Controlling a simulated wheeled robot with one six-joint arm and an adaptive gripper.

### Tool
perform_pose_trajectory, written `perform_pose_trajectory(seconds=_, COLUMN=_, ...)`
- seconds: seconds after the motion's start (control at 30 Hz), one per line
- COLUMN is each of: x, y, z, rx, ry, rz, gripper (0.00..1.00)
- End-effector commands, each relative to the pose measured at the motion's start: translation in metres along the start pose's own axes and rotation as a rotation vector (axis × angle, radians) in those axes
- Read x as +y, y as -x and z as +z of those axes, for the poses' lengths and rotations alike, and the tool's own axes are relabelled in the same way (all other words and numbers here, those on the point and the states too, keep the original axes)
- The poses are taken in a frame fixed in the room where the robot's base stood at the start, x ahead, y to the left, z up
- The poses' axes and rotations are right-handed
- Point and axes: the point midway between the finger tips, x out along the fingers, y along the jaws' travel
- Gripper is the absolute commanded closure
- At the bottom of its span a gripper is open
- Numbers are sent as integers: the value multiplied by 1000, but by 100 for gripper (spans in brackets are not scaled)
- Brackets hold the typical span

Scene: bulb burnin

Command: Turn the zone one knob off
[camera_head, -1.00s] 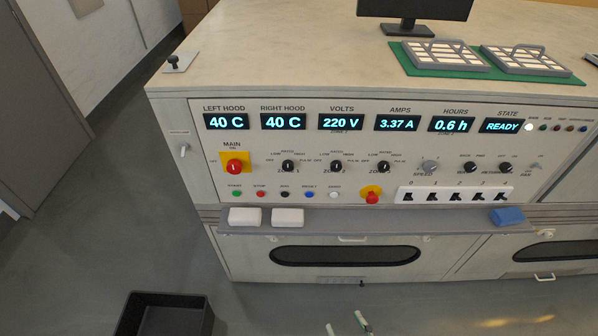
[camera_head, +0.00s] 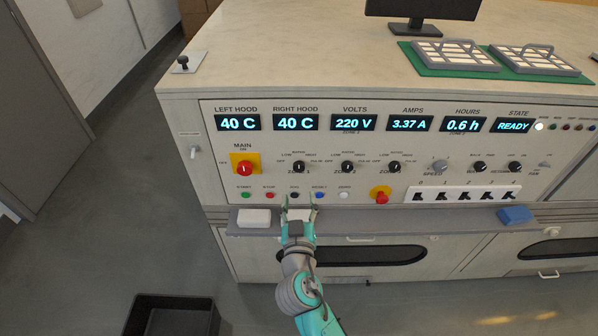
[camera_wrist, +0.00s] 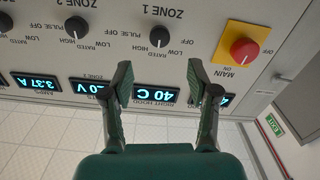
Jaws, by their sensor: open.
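The zone one knob (camera_head: 298,166) is a small black rotary knob on the cabinet's front panel, right of the red main switch. Its dial is lettered off, low, rated, high and pulse; I cannot tell its pointer setting for sure. In the upside-down wrist view the zone one knob (camera_wrist: 160,36) shows beyond my fingertips, between them sideways. My gripper (camera_head: 298,202) is at the panel's lower part, below the knob in the head view. In the wrist view my gripper (camera_wrist: 160,82) has its two fingers apart and nothing between them.
The red main switch (camera_head: 244,168) on yellow is left of the knob, and the zone two knob (camera_head: 347,167) is right. Small push buttons (camera_head: 269,195) run below. A grey ledge (camera_head: 400,220) with a white block (camera_head: 254,218) juts out under the panel.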

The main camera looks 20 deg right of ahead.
Motion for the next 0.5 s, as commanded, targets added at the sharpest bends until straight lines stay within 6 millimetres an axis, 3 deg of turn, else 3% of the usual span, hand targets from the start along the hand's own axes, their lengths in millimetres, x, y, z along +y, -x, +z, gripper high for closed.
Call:
perform_pose_trajectory(seconds=0.17, x=0, y=-18, z=-1, rx=1, ry=0, rz=4, gripper=40)
perform_pose_trajectory(seconds=0.5, x=1, y=-78, z=-1, rx=0, ry=-1, rz=4, gripper=40)
